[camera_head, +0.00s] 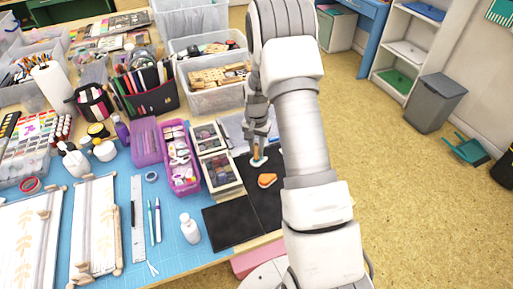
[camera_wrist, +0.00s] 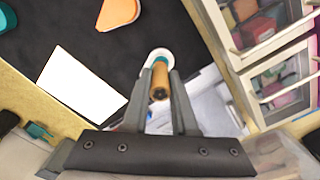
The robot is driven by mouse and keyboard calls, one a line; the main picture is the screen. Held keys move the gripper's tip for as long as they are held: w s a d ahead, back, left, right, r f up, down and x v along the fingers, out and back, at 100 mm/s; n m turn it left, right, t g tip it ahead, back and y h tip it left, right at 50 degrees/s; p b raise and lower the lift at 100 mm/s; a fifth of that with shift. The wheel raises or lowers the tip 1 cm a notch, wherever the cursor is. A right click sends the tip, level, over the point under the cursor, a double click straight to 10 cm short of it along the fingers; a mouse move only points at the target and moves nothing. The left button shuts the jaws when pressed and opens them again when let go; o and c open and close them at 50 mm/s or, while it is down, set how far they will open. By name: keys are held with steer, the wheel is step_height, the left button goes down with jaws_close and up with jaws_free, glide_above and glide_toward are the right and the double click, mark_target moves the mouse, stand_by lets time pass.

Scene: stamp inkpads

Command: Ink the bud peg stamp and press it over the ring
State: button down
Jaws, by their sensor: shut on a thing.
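My gripper (camera_wrist: 160,76) is shut on a peg stamp (camera_wrist: 159,82) with a round brown wooden handle, a teal band and a white rounded base. The stamp also shows below my gripper (camera_head: 258,144) in the head view (camera_head: 257,160). It is over the dark mat (camera_head: 268,208); I cannot tell whether its base touches the mat. An orange-topped stamp-like block (camera_head: 267,181) lies on the mat nearby, and shows at the top of the wrist view (camera_wrist: 118,12). A bud design and a printed ring cannot be made out.
Cases with clear lids (camera_head: 222,174) stand left of my gripper, close by in the wrist view (camera_wrist: 278,80). A white card (camera_wrist: 82,86) lies on the mat. A white bottle (camera_head: 190,229), purple trays (camera_head: 181,160) and a blue cutting mat (camera_head: 172,259) are further left.

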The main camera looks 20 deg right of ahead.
mark_target(257, 144)
steer(key=shift+f+b, duration=0.4)
steer(key=shift+f, duration=0.05)
stand_by(1.5)
steer(key=shift+r, duration=0.2)
steer(key=shift+r+p, duration=0.35)
steer(key=shift+r, duration=0.1)
steer(key=shift+r+p, duration=1.65)
steer(key=shift+r, duration=1.1)
